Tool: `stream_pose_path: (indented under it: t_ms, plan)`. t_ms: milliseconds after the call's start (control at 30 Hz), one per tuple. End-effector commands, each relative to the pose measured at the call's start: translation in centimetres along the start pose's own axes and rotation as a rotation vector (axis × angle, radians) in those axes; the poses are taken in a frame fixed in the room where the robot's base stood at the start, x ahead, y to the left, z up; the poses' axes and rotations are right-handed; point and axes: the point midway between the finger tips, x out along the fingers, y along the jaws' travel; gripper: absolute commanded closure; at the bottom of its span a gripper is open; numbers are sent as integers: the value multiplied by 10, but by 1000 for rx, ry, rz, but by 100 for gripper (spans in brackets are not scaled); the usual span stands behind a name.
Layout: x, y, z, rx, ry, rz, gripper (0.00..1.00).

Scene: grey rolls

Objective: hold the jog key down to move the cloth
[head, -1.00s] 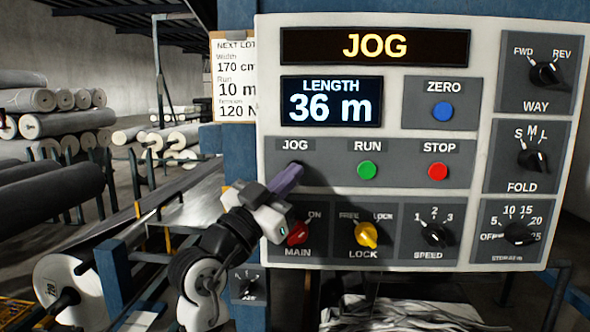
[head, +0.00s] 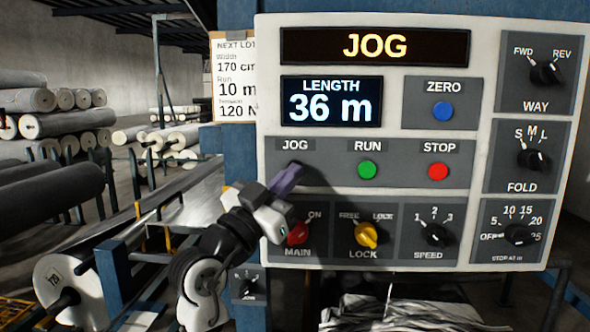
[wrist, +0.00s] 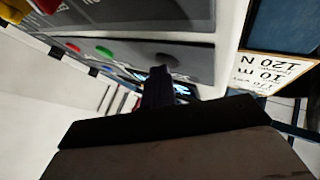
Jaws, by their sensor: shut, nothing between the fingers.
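The control panel (head: 380,262) faces me, with a JOG label (head: 295,146) at its left. My gripper (head: 291,172) is shut and empty, its purple fingertips at the spot below that label. They hide the jog key, so I cannot see the key itself. The wrist view shows the dark fingers (wrist: 158,85) reaching to the panel face. The top display (head: 375,46) reads JOG, and the length display (head: 331,101) reads 36 m. A pale cloth roll (head: 85,292) is at the lower left, beside the sheet-like surface (head: 185,200).
Right of the fingers are the green RUN button (head: 369,170) and red STOP button (head: 438,171). The red MAIN knob (head: 298,233) and yellow LOCK knob (head: 367,235) are below. A lot card (head: 232,80) hangs left of the panel. Stacked rolls (head: 40,125) stand behind.

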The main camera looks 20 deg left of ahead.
Motion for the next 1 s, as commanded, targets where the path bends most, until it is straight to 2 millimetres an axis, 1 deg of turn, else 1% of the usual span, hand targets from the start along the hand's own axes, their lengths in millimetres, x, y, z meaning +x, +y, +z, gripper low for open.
stream_pose_path:
  t_ms: [167,500,833,1000]
  plan:
    - [-1,0,0,-1,-1,0,100]
    - [-12,8,-7,0,0,-1,100]
    - [-12,9,-9,0,0,0,100]
    - [-22,16,-15,2,1,0,100]
